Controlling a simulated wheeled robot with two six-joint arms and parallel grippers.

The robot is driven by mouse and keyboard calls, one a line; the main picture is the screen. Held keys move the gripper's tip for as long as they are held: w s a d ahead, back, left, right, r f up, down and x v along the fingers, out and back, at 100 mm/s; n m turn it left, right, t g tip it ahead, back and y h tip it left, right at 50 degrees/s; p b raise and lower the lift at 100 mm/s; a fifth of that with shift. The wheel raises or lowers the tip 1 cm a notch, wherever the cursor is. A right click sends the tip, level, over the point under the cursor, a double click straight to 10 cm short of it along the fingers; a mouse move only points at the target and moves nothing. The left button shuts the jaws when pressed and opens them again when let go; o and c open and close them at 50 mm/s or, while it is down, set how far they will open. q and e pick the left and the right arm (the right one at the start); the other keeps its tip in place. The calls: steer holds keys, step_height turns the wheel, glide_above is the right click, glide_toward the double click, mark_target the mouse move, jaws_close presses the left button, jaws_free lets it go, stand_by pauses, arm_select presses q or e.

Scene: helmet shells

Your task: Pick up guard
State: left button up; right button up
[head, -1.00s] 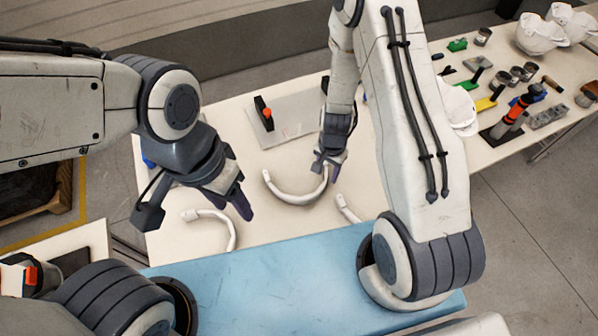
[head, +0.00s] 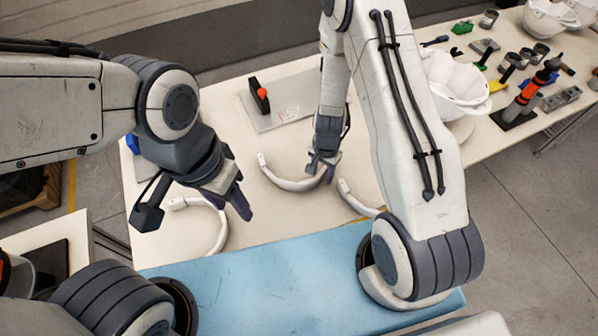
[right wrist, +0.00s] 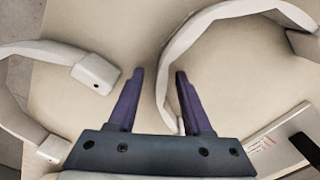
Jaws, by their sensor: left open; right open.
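Three white curved guards lie on the cream table: a left guard (head: 222,232), a middle guard (head: 285,183) and a right guard (head: 357,200) partly behind my right arm. My right gripper (head: 322,172) is open at the right part of the middle guard. In the right wrist view, the middle guard (right wrist: 178,48) curves in between the fingers of the right gripper (right wrist: 160,75), close to the right finger; contact cannot be told. Another guard (right wrist: 40,50) lies left of the fingers. My left gripper (head: 238,197) is open and empty, above and beside the left guard.
A grey board (head: 285,108) with a black and orange tool (head: 260,95) lies behind the guards. White helmet shells (head: 455,80) and several small tools stand on the right. A blue mat (head: 270,280) covers the front edge.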

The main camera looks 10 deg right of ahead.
steer(key=shift+f, duration=0.15)
jaws_close()
